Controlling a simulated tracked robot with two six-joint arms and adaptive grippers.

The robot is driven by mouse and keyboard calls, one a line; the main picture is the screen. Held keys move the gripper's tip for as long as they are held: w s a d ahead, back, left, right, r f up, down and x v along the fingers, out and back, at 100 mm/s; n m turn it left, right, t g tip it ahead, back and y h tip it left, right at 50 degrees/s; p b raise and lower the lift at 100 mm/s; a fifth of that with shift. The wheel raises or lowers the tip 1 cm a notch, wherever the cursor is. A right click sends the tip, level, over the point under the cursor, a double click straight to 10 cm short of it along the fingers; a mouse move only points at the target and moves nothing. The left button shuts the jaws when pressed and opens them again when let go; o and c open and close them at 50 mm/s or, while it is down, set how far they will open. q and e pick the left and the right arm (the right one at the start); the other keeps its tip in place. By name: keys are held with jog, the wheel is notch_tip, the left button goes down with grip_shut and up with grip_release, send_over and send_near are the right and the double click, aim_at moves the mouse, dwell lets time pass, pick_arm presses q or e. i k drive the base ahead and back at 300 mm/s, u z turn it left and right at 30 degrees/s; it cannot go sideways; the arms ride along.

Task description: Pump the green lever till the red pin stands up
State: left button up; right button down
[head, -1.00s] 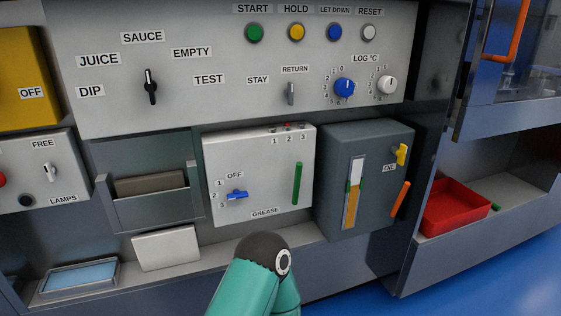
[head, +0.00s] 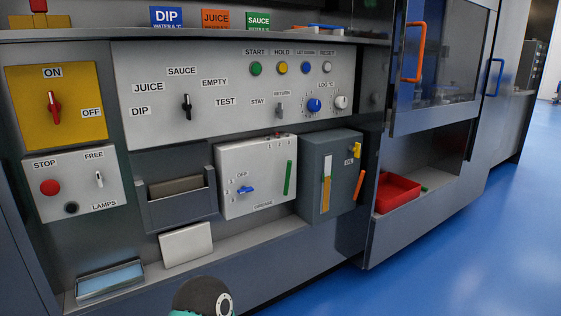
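The green lever (head: 288,178) stands upright on the right side of the white grease box (head: 257,205), which is fixed low on the grey front. A blue selector knob (head: 245,190) sits at the box's left, by the marks OFF, 1, 2 and 3. The pins at the box's top edge, above the numbers 1, 2, 3, are too small here to tell whether a red one is up. A dark round joint of one of my arms (head: 204,297) shows at the bottom edge, below and apart from the box. Neither gripper is in view.
The grey oil box (head: 318,195) with an orange lever (head: 360,185) stands right beside the grease box. A dark holder (head: 178,208) is at its left. A white block (head: 187,245) and a blue-topped tray (head: 110,281) lie on the ledge. A red tray (head: 397,193) is farther right.

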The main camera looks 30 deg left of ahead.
aim_at(289, 170)
jog(key=u, duration=0.55)
jog(key=i, duration=1.2)
jog(key=u, duration=1.15)
jog(key=i, duration=0.4)
jog(key=u, duration=0.15)
jog(key=k, duration=0.9)
jog(key=u, duration=0.15)
jog(key=i, duration=0.9)
jog(key=z, duration=0.05)
